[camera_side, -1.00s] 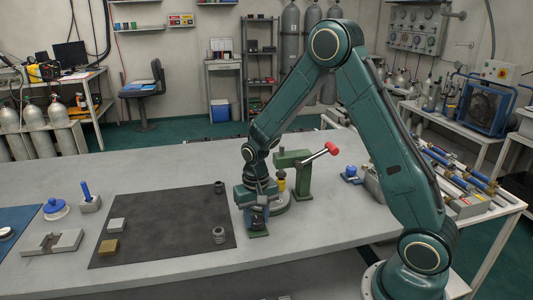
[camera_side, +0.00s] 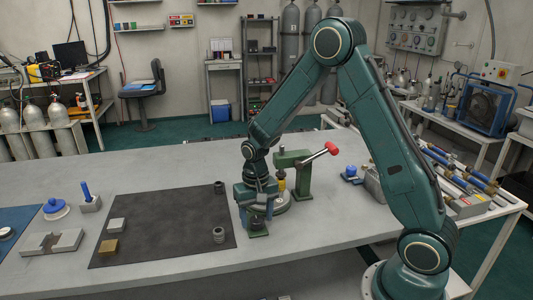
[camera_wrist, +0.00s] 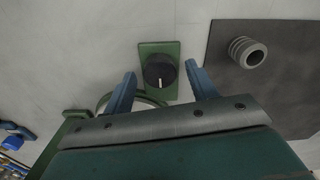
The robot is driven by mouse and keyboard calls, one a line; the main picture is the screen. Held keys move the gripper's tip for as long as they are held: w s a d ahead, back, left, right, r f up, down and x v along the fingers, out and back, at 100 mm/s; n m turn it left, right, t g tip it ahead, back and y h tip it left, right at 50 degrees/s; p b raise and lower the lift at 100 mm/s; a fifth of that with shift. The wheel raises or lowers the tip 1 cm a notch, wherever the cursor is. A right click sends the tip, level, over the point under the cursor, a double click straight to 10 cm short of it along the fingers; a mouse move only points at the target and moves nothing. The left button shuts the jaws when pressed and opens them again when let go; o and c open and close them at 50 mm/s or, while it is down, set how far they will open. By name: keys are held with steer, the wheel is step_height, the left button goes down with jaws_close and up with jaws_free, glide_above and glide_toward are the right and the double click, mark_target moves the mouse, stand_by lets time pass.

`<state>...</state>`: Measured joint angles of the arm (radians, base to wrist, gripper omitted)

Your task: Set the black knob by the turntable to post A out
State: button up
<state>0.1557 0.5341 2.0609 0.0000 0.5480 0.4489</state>
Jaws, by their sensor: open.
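The black knob (camera_wrist: 159,71) sits on a green plate (camera_wrist: 173,50) in the wrist view. A pale pointer line on the knob points toward the bottom of that picture, toward my gripper. My gripper (camera_wrist: 160,82) is open, with one blue finger on each side of the knob and a clear gap to both. In the side view my gripper (camera_side: 258,222) is low over the green plate (camera_side: 259,234), and the knob is mostly hidden there. The turntable (camera_side: 281,204) is a grey disc just behind my gripper. Any lettering for post A is not readable.
A green press (camera_side: 297,168) with a red-tipped lever stands just behind the turntable. A dark mat (camera_side: 165,235) lies to the left, with a ribbed grey fitting (camera_side: 218,235) near its right edge. The tabletop in front of the gripper is clear.

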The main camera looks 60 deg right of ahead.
mark_target(257, 219)
step_height(257, 219, up, 13)
steer(key=shift+r, duration=0.15)
stand_by(0.4)
steer(key=shift+r, duration=0.1)
steer(key=s+a+r+n+t, duration=0.2)
steer(key=s+r, duration=0.3)
steer(key=s, duration=0.5)
steer(key=s+a+r+n+t, duration=0.3)
steer(key=s+a+r+n, duration=0.1)
steer(key=s, duration=0.7)
steer(key=shift+s+r+n+t, duration=0.3)
steer(key=shift+r+n, duration=0.2)
steer(key=shift+r, duration=0.05)
